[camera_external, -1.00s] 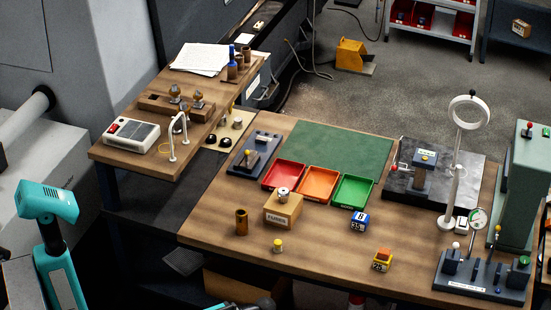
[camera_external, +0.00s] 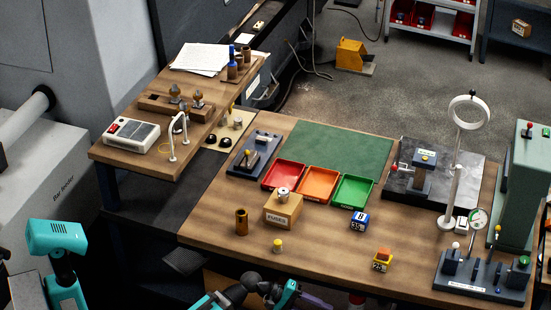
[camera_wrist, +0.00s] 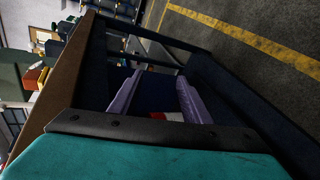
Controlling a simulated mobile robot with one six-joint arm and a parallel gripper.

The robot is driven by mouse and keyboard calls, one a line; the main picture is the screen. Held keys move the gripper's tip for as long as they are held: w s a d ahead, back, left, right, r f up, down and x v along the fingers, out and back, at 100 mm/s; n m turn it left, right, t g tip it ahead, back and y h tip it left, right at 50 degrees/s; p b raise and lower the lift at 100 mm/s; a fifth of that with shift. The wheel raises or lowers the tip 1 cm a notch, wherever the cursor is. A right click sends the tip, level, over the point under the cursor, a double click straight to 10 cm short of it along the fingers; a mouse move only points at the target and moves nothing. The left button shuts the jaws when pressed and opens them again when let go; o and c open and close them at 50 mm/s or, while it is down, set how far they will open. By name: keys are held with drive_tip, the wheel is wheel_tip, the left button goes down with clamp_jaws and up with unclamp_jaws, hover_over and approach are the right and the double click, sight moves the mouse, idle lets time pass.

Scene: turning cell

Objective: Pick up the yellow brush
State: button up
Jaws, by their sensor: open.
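I cannot make out a yellow brush in either view. My gripper, with two purple fingers, shows in the wrist view (camera_wrist: 159,80). The fingers are apart with nothing held between them. In the external view my gripper (camera_external: 312,300) is at the bottom edge, in front of and seemingly below the table's front edge, partly cut off. Neither looks clearly like a brush.
The wooden table (camera_external: 330,235) holds a fuse box (camera_external: 283,211), a red tray (camera_external: 284,175), an orange tray (camera_external: 318,184), a green tray (camera_external: 353,190) and a gauge stand (camera_external: 480,275). A red and white item (camera_wrist: 165,116) shows beyond the fingers in the wrist view.

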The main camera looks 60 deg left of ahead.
drive_tip(key=s+a+r+m+t, duration=0.1)
drive_tip(key=s+a+r+m, duration=0.15)
drive_tip(key=r, duration=0.55)
drive_tip(key=s+a+r+m+t, duration=0.2)
drive_tip(key=s+a+r, duration=0.2)
drive_tip(key=r, duration=0.3)
drive_tip(key=s+a+r+m+t, duration=0.1)
drive_tip(key=s+a+r+m, duration=0.15)
drive_tip(key=r, duration=0.55)
drive_tip(key=m+y+b, duration=0.1)
drive_tip(key=m+y, duration=0.1)
drive_tip(key=m, duration=0.8)
approach(278, 241)
drive_tip(key=s, duration=0.1)
drive_tip(key=s+a, duration=0.1)
drive_tip(key=s, duration=0.1)
drive_tip(key=shift+s+a+f+t, duration=0.15)
drive_tip(key=shift+s+a+t, duration=0.1)
drive_tip(key=shift+s+t, duration=0.05)
drive_tip(key=shift+p+x, duration=0.75)
drive_tip(key=shift+x, duration=3.4)
drive_tip(key=shift+w, duration=0.1)
drive_tip(key=shift+w, duration=0.1)
drive_tip(key=shift+d+b+x, duration=0.2)
drive_tip(key=shift+b+x, duration=0.65)
drive_tip(key=shift+x, duration=1.7)
